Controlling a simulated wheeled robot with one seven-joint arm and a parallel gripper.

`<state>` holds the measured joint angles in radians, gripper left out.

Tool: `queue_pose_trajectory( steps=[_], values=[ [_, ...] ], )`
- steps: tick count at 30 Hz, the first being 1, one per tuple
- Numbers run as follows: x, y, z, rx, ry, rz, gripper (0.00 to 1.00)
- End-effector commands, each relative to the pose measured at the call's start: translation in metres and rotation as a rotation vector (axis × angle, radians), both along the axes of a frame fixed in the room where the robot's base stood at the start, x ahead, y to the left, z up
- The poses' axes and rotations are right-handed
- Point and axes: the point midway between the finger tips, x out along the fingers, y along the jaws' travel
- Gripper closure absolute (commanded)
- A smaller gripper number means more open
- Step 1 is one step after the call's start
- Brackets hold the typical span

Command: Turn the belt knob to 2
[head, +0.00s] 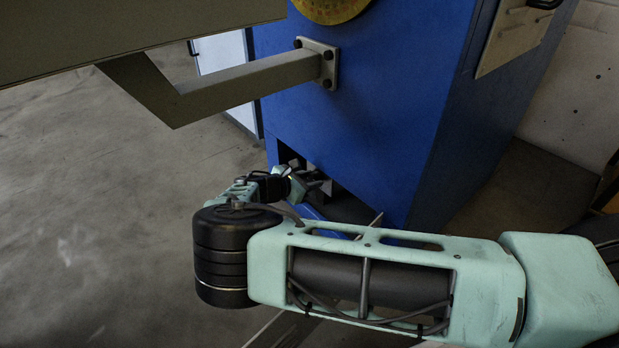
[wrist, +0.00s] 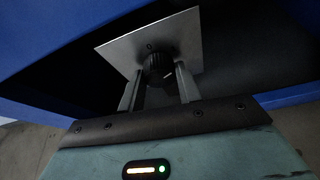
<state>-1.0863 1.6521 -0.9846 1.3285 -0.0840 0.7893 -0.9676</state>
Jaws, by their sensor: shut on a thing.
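The belt knob (wrist: 158,67) is a black ribbed knob on a light metal plate (wrist: 188,35) in the wrist view. A pale mark shows on its lower right side, and a small 0 is printed above it. Other numbers on the plate are hidden or too small to read. My gripper (wrist: 160,80) has its two fingers on either side of the knob and is shut on it. In the head view my gripper (head: 308,182) reaches into the dark opening low in the blue machine, and the knob cannot be made out there.
The blue machine cabinet (head: 370,110) stands around the opening. A grey bracket arm (head: 250,85) juts from it above my arm, under a large beige panel (head: 130,30). Bare concrete floor (head: 90,200) lies free at the left.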

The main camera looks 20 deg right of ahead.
Motion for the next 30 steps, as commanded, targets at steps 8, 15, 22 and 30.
queue_pose_trajectory(
  steps=[8,15,22,30],
  values=[
    [-0.0018,-0.0004,0.0037,0.077,-0.187,0.004,0.89],
    [-0.0027,-0.0003,0.001,0.163,-0.398,0.005,0.89],
    [-0.003,-0.0006,-0.0015,0.242,-0.59,0.006,0.89],
    [-0.0033,-0.0007,-0.0032,0.318,-0.769,0.004,0.89]
  ],
)
